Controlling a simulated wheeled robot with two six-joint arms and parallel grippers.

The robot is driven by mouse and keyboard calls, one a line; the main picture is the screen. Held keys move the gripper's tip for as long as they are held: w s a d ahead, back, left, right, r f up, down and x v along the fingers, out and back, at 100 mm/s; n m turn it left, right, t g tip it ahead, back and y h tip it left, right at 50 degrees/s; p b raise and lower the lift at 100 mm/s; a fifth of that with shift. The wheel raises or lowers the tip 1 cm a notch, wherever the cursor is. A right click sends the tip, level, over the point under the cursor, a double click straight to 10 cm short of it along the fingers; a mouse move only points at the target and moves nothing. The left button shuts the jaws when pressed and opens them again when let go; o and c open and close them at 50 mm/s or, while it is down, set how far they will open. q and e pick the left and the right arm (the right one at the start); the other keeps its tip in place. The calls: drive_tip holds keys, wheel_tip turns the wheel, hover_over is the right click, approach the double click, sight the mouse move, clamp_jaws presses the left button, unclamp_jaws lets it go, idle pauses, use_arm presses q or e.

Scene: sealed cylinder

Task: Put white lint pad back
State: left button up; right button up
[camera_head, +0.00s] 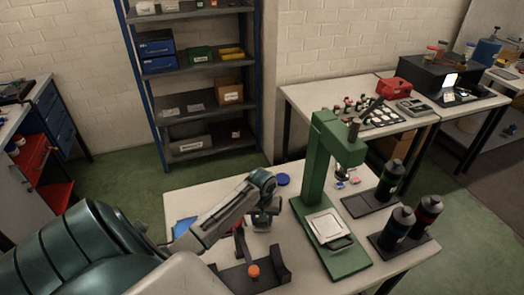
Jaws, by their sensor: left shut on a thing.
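My left arm reaches in from the left over the near table (185,178). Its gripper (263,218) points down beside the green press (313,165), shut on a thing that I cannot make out. The fingers are dark and small here, partly hidden by the wrist. A white square piece (327,226) lies on the base of the press, with a dark edge at its near side; I cannot tell whether it is the lint pad. My right gripper is not in view.
A dark holder (236,282) with an orange knob (253,271) stands close below the gripper. Dark bottles (390,178) stand in black trays to the right. Shelves (188,118) and a side table (340,92) stand behind.

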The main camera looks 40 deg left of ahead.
use_arm(q)
drive_tip(key=shift+f, duration=0.1)
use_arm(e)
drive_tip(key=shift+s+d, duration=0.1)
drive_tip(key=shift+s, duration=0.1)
use_arm(q)
drive_tip(key=o, duration=0.9)
drive_tip(key=shift+f, duration=0.15)
drive_tip(key=shift+o, duration=0.2)
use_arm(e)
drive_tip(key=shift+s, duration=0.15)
use_arm(q)
drive_tip(key=shift+r, duration=0.5)
wheel_tip(320, 180, up, 11)
drive_tip(key=b, duration=0.2)
drive_tip(key=shift+r+b, duration=0.2)
drive_tip(key=shift+b, duration=0.2)
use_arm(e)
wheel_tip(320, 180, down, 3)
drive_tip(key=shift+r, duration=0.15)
